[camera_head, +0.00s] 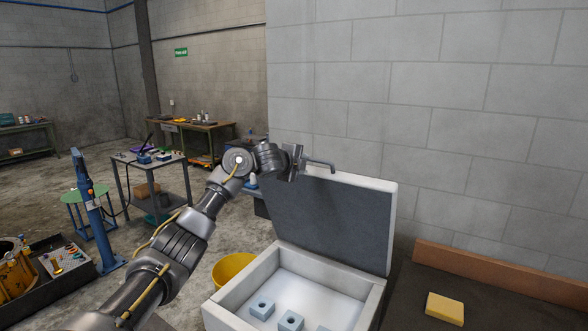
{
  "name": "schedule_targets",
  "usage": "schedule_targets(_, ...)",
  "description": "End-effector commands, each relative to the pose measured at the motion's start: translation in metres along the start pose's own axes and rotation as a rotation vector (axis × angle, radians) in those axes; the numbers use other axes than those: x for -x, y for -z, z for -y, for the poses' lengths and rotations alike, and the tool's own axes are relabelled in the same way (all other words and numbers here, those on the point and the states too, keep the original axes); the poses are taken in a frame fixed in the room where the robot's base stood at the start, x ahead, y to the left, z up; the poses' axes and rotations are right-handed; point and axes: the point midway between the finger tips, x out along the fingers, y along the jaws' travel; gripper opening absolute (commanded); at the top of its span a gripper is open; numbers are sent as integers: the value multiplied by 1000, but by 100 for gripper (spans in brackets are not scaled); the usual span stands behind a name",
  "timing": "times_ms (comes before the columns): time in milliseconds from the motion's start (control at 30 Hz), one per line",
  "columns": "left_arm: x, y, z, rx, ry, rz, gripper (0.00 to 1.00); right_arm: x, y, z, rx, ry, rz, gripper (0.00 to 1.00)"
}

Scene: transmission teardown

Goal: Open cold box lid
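The cold box (238,283) is a white box in the lower middle of the head view, with a pale inside. Its lid (335,222) stands up at the back edge, with the dark grey inner face towards me and a white rim. The box is open. My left gripper (318,165) is at the lid's top left edge, close to or touching it. One bent finger shows above the rim; I cannot tell how far the fingers are apart. My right gripper is not in view.
Several blue-grey blocks (291,320) with holes lie in the box. A yellow sponge-like block (444,308) lies on the dark surface at right. A yellow bucket (232,268) stands left of the box. A block wall (450,130) rises close behind the lid.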

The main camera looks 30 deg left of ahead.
Motion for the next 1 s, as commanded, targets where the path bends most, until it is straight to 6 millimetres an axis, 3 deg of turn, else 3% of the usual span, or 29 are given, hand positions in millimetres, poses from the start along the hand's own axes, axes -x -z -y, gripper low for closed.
schedule_targets(100,23,-1,-3,-2,4,2,32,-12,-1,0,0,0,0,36)
schedule_targets(300,50,-2,0,1,3,2,32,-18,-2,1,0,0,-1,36)
schedule_targets(767,59,-2,-1,3,0,4,32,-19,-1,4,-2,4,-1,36)
schedule_targets(867,51,5,-17,19,-14,-1,32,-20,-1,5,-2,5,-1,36)
schedule_targets(967,33,21,-62,67,-51,-9,32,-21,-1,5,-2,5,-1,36)
schedule_targets(1000,25,31,-89,98,-74,-12,32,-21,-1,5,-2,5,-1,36)
